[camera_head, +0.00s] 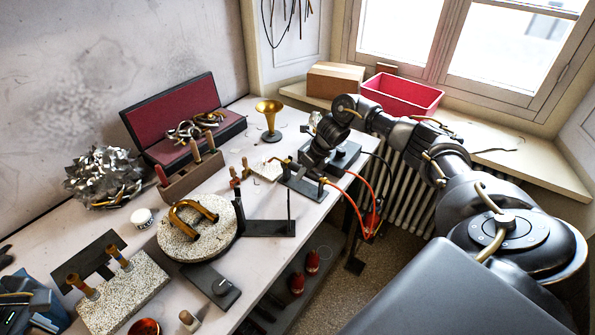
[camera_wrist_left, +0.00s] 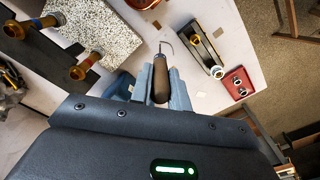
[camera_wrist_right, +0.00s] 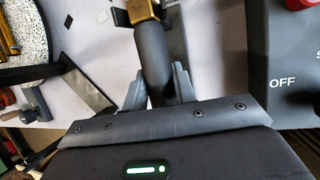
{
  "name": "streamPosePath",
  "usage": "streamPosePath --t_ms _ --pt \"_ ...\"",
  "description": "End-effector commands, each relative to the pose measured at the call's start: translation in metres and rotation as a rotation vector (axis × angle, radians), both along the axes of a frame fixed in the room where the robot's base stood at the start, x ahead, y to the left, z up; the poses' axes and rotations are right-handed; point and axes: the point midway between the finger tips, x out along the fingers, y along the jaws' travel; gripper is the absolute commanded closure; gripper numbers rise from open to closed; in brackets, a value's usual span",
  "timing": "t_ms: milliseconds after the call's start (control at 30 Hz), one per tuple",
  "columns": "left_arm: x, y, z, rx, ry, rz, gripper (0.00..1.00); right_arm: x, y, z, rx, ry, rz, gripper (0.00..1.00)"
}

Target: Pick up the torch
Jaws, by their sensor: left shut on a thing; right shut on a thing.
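The torch shows in the right wrist view as a dark round handle (camera_wrist_right: 154,62) with a brass fitting (camera_wrist_right: 140,11) at its far end. My right gripper (camera_wrist_right: 157,88) is shut around this handle. My left gripper (camera_wrist_left: 160,88) is shut on a wooden-handled hook tool (camera_wrist_left: 160,84), whose thin bent metal tip points away from the wrist.
Orange hoses (camera_head: 364,190) loop off the bench edge near my right gripper. A grey box marked OFF (camera_wrist_right: 285,75) is close to its right.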

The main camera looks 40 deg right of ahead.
Motion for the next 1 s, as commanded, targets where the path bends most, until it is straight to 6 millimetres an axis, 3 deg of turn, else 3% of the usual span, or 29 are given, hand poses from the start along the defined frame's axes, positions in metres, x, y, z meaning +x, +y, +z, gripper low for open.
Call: streamPosePath --t_ms 267,467,667,767,1000 --pt "0.0 0.0 -0.005 0.0 0.0 0.0 1.0 0.001 0.0 0.006 0.001 -0.004 0.001 0.96" --pt "0.0 0.0 -0.023 0.0 0.0 0.0 1.0 0.002 0.0 0.031 0.0 -0.009 0.002 0.96" --pt "0.0 0.0 -0.03 0.0 0.0 0.0 1.0 -0.03 0.006 0.066 -0.003 -0.007 0.005 0.96" --pt "0.0 0.0 -0.032 0.0 0.0 0.0 1.0 -0.05 0.01 0.093 -0.005 -0.009 0.004 0.96" --pt "0.0 0.0 -0.038 0.0 0.0 0.0 1.0 -0.099 0.021 0.113 -0.003 -0.004 0.002 0.96"
